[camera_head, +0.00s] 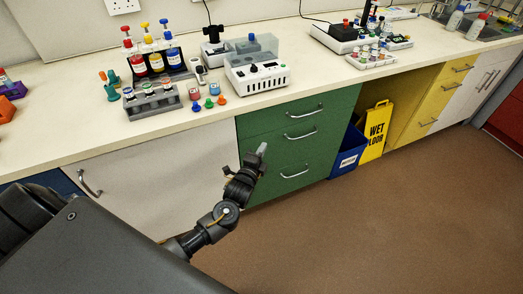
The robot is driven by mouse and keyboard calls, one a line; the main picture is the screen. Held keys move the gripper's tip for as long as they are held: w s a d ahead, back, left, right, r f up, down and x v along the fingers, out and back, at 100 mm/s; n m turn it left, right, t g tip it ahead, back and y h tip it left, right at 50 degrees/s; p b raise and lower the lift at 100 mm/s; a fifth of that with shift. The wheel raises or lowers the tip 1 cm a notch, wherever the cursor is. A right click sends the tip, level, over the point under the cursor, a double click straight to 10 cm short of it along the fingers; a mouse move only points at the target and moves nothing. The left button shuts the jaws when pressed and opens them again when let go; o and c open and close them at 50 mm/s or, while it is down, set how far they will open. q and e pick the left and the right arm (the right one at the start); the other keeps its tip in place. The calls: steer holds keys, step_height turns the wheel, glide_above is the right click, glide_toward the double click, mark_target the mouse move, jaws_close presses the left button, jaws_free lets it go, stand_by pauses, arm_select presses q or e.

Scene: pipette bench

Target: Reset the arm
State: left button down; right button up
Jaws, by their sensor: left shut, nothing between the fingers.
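My left gripper (261,150) is shut and empty. It hangs in front of the green drawers (296,140), below the bench edge, with its fingers pointing up. The arm behind it (207,230) comes in from the lower left and is bent. The gripper holds nothing, and I see no bench item near its fingertips. I cannot tell whether it touches the drawer front. My right gripper is out of view.
The bench top (80,140) carries a rack with red, yellow and blue bottles (155,62), a tube rack (152,102), and a white device (258,75). A yellow wet floor sign (375,130) and blue bin (348,155) stand below. The brown floor (380,220) is clear.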

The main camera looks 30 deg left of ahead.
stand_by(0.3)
arm_select(q)
steer(key=s+f+n+g, duration=0.3)
steer(key=s+f+n, duration=0.15)
steer(key=f, duration=0.55)
steer(key=s+a+f+n+g+h, duration=0.1)
steer(key=s+f+n+g, duration=0.3)
steer(key=f, duration=0.7)
steer(key=s+f+n+g, duration=0.2)
steer(key=s+f, duration=0.4)
steer(key=f, duration=0.4)
steer(key=s+f+n+g, duration=0.1)
steer(key=s+f, duration=0.4)
steer(key=s, duration=0.7)
steer(key=s+f+n+g, duration=0.1)
steer(key=s+f+g, duration=0.3)
steer(key=s, duration=0.9)
steer(key=s+d+f+n+g, duration=0.1)
steer(key=s+f, duration=0.5)
steer(key=s, duration=0.7)
steer(key=shift+f+n+g+h, duration=0.3)
steer(key=shift+n+g, duration=0.25)
steer(key=shift+g, duration=0.45)
steer(key=shift+s, duration=0.1)
